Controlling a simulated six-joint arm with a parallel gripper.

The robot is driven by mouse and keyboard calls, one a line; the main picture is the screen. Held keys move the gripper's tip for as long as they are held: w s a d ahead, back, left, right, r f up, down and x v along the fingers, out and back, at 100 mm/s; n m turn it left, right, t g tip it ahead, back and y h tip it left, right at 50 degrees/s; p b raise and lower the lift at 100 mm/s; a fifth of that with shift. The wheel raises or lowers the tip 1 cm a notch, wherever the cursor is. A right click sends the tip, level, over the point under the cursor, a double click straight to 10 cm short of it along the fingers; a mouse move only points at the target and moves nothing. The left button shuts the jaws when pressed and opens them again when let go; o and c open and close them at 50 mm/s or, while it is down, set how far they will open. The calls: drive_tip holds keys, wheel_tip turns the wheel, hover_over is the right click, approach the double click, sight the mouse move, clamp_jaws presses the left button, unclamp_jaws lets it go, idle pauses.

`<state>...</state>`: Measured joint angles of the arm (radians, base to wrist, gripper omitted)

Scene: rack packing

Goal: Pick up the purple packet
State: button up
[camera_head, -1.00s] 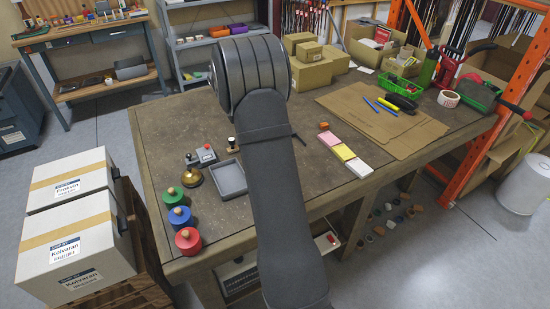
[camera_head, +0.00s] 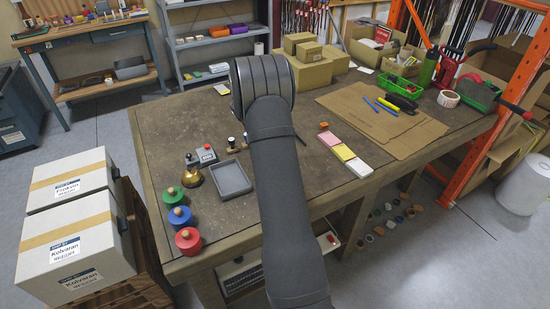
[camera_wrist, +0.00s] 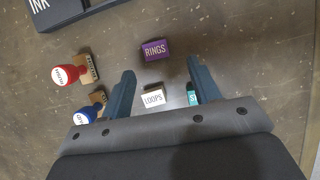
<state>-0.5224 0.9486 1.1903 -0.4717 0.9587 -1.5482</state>
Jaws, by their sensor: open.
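In the wrist view a small purple packet (camera_wrist: 155,50) labelled "RINGS" lies on the dark bench top (camera_wrist: 235,60). My gripper (camera_wrist: 161,80) is open, its two blue-grey fingers apart and nothing held between them. The purple packet shows beyond the fingertips, roughly in line with the gap. A white packet (camera_wrist: 152,98) labelled "LOOPS" lies in the gap between the fingers as seen from the wrist. The head view does not show the purple packet or my gripper; my arm blocks that area.
A teal packet (camera_wrist: 192,98) is partly hidden by the right finger. A dark ink box (camera_wrist: 75,12) is at upper left. Bench right of the purple packet is clear.

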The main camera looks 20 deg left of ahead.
drive_tip(key=x, duration=0.5)
drive_tip(key=shift+w+a, duration=0.1)
drive_tip(key=shift+a, duration=0.15)
drive_tip(key=c, duration=1.1)
drive_tip(key=shift+o, duration=0.2)
drive_tip(key=shift+r, duration=0.1)
